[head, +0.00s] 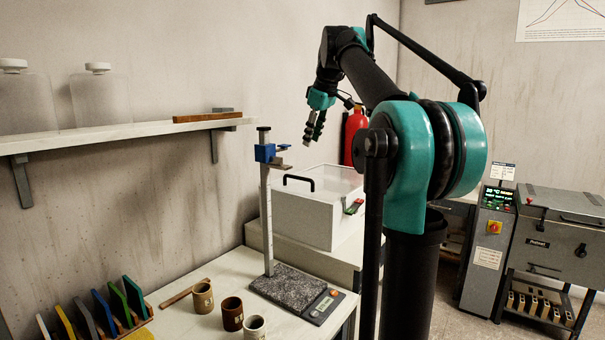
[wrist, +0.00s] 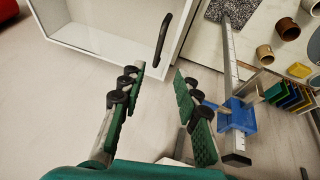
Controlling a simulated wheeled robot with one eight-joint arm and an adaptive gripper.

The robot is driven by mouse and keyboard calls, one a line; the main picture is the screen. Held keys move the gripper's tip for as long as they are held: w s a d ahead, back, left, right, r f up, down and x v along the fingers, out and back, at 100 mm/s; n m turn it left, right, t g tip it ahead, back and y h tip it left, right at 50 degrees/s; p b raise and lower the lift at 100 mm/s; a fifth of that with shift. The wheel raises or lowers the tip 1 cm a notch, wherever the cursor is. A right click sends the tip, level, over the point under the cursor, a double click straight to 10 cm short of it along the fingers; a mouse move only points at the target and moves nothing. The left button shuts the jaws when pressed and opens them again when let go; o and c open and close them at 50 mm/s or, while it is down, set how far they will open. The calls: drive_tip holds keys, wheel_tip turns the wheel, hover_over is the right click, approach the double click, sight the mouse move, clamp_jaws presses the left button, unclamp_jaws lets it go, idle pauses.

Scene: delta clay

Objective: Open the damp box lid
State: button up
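The damp box (head: 305,218) is a white box on the white counter by the back wall, with a clear-topped lid (head: 335,176) that looks shut. A black bar handle (head: 298,180) sits at the lid's left. In the wrist view the lid (wrist: 105,20) is at the upper left and the handle (wrist: 162,40) is near the top middle. My gripper (head: 310,138) hangs above the box in the head view, apart from the handle. In the wrist view my gripper (wrist: 158,72) has its green-padded fingers spread, with nothing between them.
A height gauge with a blue slider (head: 265,153) stands left of the box, close to my gripper. A shelf (head: 120,130) juts from the wall at left. A red extinguisher (head: 354,130) is behind the box.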

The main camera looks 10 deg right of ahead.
drive_tip(key=x, duration=1.4)
drive_tip(key=shift+w+f, duration=0.2)
drive_tip(key=shift+f, duration=0.1)
clamp_jaws()
